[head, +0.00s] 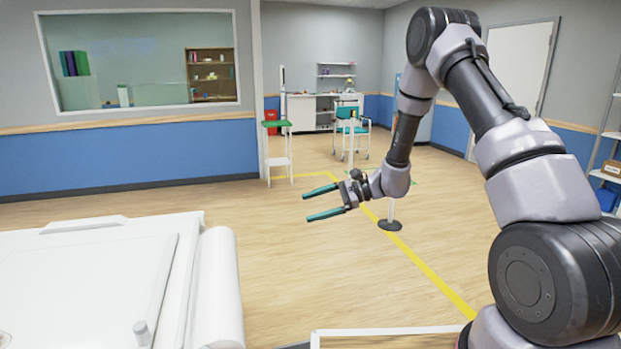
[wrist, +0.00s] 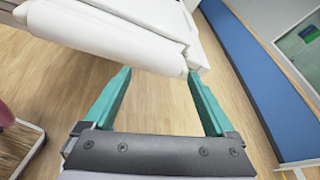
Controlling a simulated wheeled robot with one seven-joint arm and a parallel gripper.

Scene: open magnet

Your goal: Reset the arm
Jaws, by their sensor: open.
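My arm rises from the right side of the head view and bends over at the top, its forearm hanging down towards the middle. My gripper (head: 322,202) is at its end, pointing left, with its two teal fingers apart and nothing between them. In the wrist view the gripper (wrist: 160,88) also shows open and empty, with wood floor and part of a white padded table beyond the fingers. The gripper is in free air and touches nothing that I can see.
A white padded table (head: 85,275) fills the lower left. A thin stand with a dark round base (head: 390,225) is behind my gripper. A shelf (head: 606,174) stands right. Floor between is open.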

